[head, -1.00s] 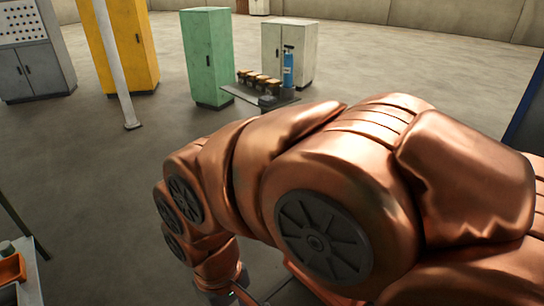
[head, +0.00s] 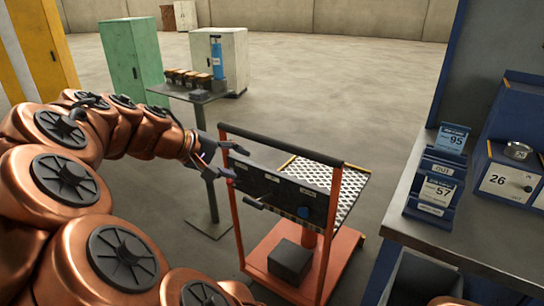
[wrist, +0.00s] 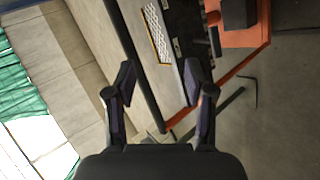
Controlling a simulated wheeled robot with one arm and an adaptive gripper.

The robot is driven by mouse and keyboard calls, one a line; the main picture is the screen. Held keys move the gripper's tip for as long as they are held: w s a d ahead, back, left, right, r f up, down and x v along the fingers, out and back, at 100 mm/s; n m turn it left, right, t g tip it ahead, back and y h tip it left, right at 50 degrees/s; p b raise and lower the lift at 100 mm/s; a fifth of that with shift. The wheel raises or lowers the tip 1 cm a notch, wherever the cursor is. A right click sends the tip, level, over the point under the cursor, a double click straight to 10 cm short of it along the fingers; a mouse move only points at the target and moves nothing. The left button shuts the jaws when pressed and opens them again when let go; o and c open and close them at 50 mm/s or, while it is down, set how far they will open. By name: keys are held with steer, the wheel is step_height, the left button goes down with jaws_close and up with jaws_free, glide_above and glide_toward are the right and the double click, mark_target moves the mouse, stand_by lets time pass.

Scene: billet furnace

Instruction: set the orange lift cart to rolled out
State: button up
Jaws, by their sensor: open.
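The orange lift cart (head: 345,243) stands on the floor right of centre in the head view. It has an orange frame and base, a mesh top (head: 335,184), a dark panel (head: 270,190) and a black push bar (head: 270,142) across its upper end. My gripper (head: 237,161) is open and empty at the bar's left end, close to the frame. In the wrist view, my gripper (wrist: 158,84) has its fingers spread, and the bar (wrist: 138,75) runs through the gap between them in the picture. I cannot tell whether they touch it.
A small table (head: 192,95) with jars and a blue cylinder (head: 217,60) stands behind my gripper. A workbench (head: 445,238) with blue card holders (head: 435,180) is close on the cart's right. Green and white cabinets stand farther back. Open floor lies behind the cart.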

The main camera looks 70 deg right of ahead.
steer(key=d+f+g+h+b, duration=0.2)
steer(key=d+g+b, duration=0.15)
steer(key=d, duration=0.55)
steer(key=n+h+b, duration=0.1)
steer(key=h+b, duration=0.1)
steer(key=b, duration=0.1)
glide_toward(270, 144)
steer(key=x, duration=0.4)
steer(key=shift+w, duration=0.15)
steer(key=shift+x, duration=3.85)
jaws_close()
